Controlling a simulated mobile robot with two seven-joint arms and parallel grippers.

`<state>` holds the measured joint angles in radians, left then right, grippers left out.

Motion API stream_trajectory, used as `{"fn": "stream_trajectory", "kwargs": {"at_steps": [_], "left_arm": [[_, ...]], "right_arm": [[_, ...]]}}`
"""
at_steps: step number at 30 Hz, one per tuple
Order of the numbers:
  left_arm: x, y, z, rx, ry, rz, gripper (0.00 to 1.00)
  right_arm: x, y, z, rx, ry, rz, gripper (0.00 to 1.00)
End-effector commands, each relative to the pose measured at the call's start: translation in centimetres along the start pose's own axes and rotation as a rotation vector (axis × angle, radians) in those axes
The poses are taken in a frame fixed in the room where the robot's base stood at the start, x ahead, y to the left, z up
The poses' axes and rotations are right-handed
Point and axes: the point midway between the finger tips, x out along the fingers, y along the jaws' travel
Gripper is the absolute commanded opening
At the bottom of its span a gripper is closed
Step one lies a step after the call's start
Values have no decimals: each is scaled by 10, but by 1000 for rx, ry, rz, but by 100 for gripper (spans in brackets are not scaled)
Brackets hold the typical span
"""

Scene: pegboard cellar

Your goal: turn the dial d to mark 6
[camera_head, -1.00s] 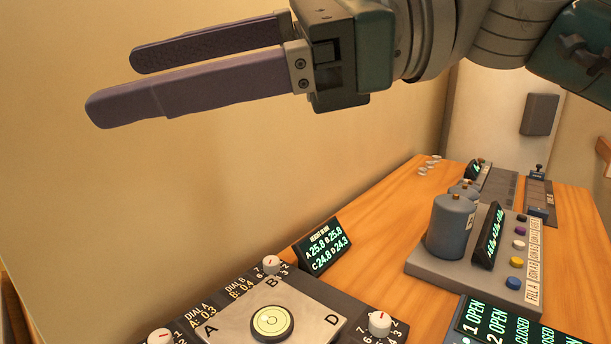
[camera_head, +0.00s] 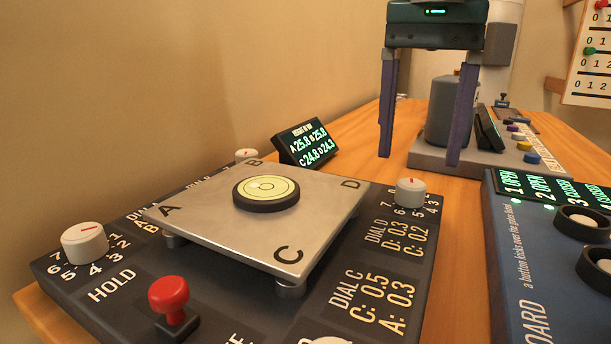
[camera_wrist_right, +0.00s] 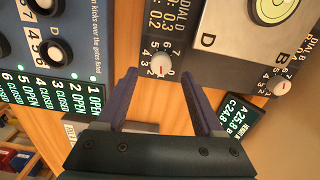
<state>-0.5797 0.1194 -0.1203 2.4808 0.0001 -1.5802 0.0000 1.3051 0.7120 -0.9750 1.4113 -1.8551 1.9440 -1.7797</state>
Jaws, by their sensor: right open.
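Dial d (camera_head: 410,191) is a white knob with a red pointer line, at the right corner of the black panel beside the D corner of the metal plate. Marks 3 to 7 show around it; exactly which mark its line meets is hard to tell. My right gripper (camera_head: 420,160) hangs fingers down, open and empty, behind dial d in the head view, apart from it. In the right wrist view dial d (camera_wrist_right: 160,65) appears between the fingertips of the open gripper (camera_wrist_right: 158,75), beyond them. My left gripper is in no view.
The plate (camera_head: 320,215) carries a round bubble level (camera_head: 266,190). A red HOLD knob (camera_head: 169,295) stands in front. A height display (camera_head: 306,143) stands behind.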

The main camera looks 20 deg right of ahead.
Motion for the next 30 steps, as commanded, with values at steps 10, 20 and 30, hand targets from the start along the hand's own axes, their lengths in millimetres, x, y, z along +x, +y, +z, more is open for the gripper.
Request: {"fn": "stream_trajectory", "kwargs": {"at_steps": [10,20,30], "left_arm": [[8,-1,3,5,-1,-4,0],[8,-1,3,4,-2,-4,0],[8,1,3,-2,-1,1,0]], "right_arm": [[41,0,1,-1,-2,-1,69],[41,0,0,0,-1,-2,61],[41,0,1,0,-1,-2,23]]}}
